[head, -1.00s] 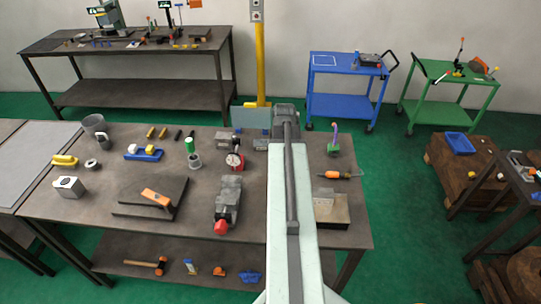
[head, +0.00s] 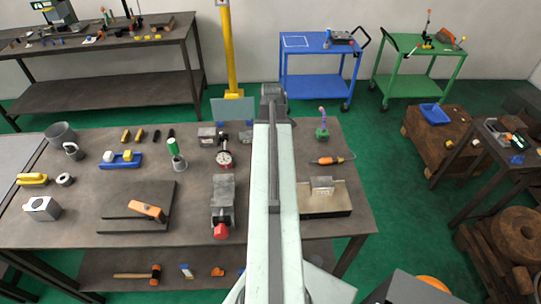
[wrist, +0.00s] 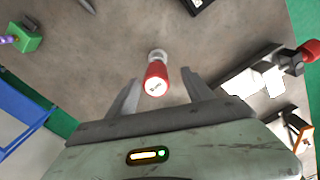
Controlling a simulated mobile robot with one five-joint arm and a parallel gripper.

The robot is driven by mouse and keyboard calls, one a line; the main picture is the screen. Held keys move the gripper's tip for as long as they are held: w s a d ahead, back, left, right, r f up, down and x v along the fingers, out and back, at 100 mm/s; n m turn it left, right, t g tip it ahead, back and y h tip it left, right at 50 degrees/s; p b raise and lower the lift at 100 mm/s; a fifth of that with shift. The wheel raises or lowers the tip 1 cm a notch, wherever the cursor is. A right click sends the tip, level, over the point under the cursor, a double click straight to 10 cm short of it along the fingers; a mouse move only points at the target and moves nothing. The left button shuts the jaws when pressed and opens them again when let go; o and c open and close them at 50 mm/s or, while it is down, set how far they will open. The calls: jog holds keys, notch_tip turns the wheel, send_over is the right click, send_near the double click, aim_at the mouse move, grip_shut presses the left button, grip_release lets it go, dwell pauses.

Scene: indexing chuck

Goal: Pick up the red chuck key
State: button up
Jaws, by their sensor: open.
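In the wrist view a red cylinder with small white lettering and a pale grey end (wrist: 157,72) lies in the middle, over the grey-brown bench top. It looks like the red chuck key, though its full shape is not clear. My gripper (wrist: 161,80) is open, one finger on each side of it in the picture. I cannot tell whether the fingers touch it or how high they are above it. In the head view my pale arm covers this part of the bench, so the red piece and the fingertips are hidden there.
A grey vise with a red knob (head: 222,197) and a dial gauge (head: 225,158) stand left of my arm. Blue and green carts stand behind.

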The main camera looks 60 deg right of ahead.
jog(key=f+b, duration=0.6)
jog(key=f, duration=0.1)
jog(key=shift+d, duration=0.3)
jog(key=shift+r, duration=0.15)
grip_shut()
